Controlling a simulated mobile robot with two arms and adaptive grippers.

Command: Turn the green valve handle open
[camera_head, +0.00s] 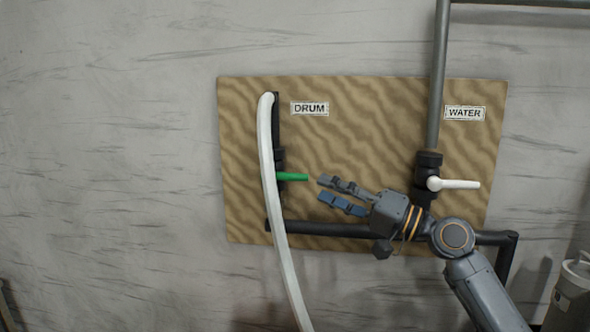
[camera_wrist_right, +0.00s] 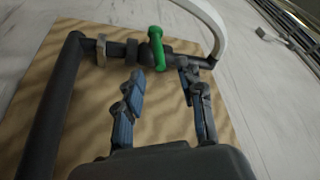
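The green valve handle (camera_head: 293,177) sticks out to the right from a dark valve on the pipe under the DRUM label (camera_head: 310,108). It lies about level in the head view. In the right wrist view the green handle (camera_wrist_right: 156,48) shows ahead, between and beyond the fingertips. My right gripper (camera_head: 334,188) is open and empty, its fingers pointing left, a short way right of the handle's end. Its spread fingers also show in the right wrist view (camera_wrist_right: 161,78). I see no contact with the handle. My left gripper is not in view.
A white hose (camera_head: 267,150) hangs just left of the green handle. A white handle (camera_head: 460,184) sits on the WATER pipe (camera_head: 438,80) at right. A dark pipe (camera_head: 320,229) runs below my right gripper.

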